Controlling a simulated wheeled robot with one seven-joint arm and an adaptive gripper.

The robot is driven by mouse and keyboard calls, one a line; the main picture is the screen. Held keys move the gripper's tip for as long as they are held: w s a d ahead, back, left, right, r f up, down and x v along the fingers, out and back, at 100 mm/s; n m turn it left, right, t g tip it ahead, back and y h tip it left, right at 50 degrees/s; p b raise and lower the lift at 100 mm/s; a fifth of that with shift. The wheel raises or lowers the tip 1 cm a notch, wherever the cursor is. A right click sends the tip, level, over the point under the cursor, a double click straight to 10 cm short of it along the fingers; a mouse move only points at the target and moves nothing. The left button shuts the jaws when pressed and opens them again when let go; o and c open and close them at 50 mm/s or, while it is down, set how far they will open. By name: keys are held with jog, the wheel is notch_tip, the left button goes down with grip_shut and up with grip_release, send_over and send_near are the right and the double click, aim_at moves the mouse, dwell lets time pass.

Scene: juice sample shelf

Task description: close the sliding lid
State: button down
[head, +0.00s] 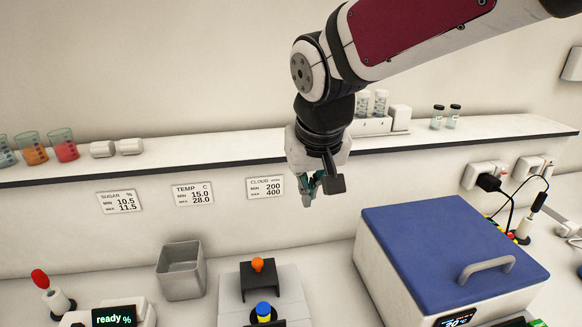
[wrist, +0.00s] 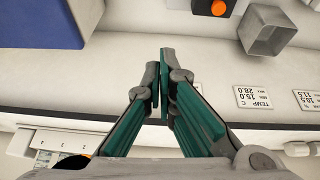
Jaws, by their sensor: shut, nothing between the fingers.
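A grey device (head: 292,293) stands on the bench at the lower middle of the head view. On it is a dark slab (head: 258,281) with an orange knob (head: 257,264), which looks like the sliding lid. A blue and yellow piece (head: 263,310) stands in front of the slab, apart from it; its lower part is cut off by the frame. The orange knob also shows at the top of the wrist view (wrist: 218,7). My gripper (head: 308,196) is shut and empty, in the air above and behind the device, to the right of the knob.
A white box with a blue top (head: 440,245) and grey handle stands close on the right. A grey metal bin (head: 181,272) and a display unit reading "ready %" (head: 115,316) stand left. A shelf (head: 230,152) with glassware runs along the wall behind my gripper.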

jog(key=w+a+f+n+g, duration=0.1)
jog(key=w+a+f, duration=0.15)
jog(key=a, duration=0.35)
jog(key=w+a+f, duration=0.1)
jog(key=a+f, duration=0.3)
jog(key=a, duration=0.1)
jog(key=p, duration=0.3)
send_over(259, 275)
jog(key=w+a, duration=0.1)
jog(key=w, duration=0.3)
notch_tip(259, 275, down, 10)
jog(key=shift+w+y, duration=0.15)
jog(key=shift+y, duration=0.25)
